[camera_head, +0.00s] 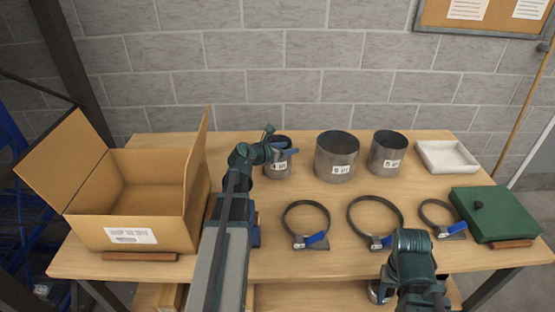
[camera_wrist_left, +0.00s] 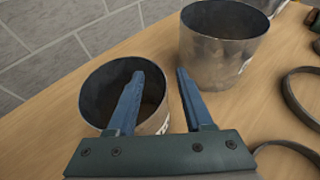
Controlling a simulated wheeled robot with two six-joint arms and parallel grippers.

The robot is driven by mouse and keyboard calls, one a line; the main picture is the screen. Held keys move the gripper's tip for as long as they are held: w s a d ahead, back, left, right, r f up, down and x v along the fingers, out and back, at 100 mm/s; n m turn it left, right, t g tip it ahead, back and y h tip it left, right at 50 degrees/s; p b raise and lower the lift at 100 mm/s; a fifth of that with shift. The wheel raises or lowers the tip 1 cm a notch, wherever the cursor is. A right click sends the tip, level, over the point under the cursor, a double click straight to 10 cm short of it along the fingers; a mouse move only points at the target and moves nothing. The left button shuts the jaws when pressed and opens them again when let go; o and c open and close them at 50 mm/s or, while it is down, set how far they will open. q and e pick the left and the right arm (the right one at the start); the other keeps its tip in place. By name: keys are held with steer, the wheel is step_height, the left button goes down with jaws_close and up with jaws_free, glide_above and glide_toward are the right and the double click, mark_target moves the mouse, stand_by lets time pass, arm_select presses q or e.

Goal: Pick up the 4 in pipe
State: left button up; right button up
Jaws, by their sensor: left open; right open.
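The 4 in pipe (camera_head: 279,171) is a short grey metal cylinder with a white label, upright on the table, leftmost of three pipes. My left gripper (camera_head: 284,152) is open at its top and partly covers it. In the left wrist view, the open left gripper (camera_wrist_left: 160,73) has one finger over the mouth of the 4 in pipe (camera_wrist_left: 95,93) and the other outside its right wall. Whether the fingers touch the wall I cannot tell. My right gripper (camera_head: 410,265) is at the table's front edge, holding nothing that I can see; its fingertips are hidden.
A wider pipe (camera_head: 337,157) and another pipe (camera_head: 387,153) stand to the right. Several ring clamps (camera_head: 306,217) with blue handles lie in front. An open cardboard box (camera_head: 130,225) is at the left. A white tray (camera_head: 447,157) and green case (camera_head: 494,214) are at the right.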

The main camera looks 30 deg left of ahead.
arm_select(q)
jaws_close()
stand_by(1.3)
